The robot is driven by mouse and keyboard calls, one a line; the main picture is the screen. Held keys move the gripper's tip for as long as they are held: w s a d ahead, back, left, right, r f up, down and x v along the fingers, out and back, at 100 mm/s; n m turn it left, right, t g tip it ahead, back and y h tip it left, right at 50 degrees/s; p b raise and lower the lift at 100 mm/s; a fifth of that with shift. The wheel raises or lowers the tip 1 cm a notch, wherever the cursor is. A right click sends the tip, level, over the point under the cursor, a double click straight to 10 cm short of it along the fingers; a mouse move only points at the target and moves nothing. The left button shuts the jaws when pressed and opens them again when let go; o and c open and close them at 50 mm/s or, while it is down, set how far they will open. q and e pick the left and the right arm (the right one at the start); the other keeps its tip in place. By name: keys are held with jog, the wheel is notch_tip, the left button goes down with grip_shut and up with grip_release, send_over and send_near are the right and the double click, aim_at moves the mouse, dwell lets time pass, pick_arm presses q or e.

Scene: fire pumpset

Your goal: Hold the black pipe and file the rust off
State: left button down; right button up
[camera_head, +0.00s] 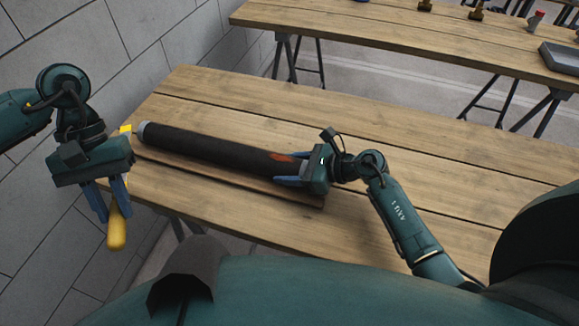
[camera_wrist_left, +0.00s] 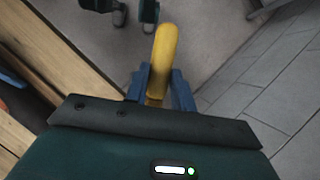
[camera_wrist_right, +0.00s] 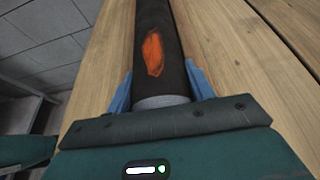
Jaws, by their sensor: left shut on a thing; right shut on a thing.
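The black pipe (camera_head: 208,147) lies along the wooden table, with a grey end at the far left. An orange rust patch (camera_head: 281,157) is near its right end; the patch also shows in the right wrist view (camera_wrist_right: 153,53). My right gripper (camera_head: 292,176) is shut on the pipe's right end, its blue fingers on either side in the right wrist view (camera_wrist_right: 160,90). My left gripper (camera_head: 112,200) is shut on a yellow handle (camera_head: 117,232), off the table's left edge. The handle also shows in the left wrist view (camera_wrist_left: 163,50). The tool's other end is mostly hidden by the gripper.
The table (camera_head: 440,165) is clear behind and to the right of the pipe. A small yellow item (camera_head: 125,129) shows near the pipe's left end. A second table (camera_head: 400,35) with several items stands behind. A tiled wall (camera_head: 110,40) rises at left.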

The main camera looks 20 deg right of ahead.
grip_shut()
dwell(0.6)
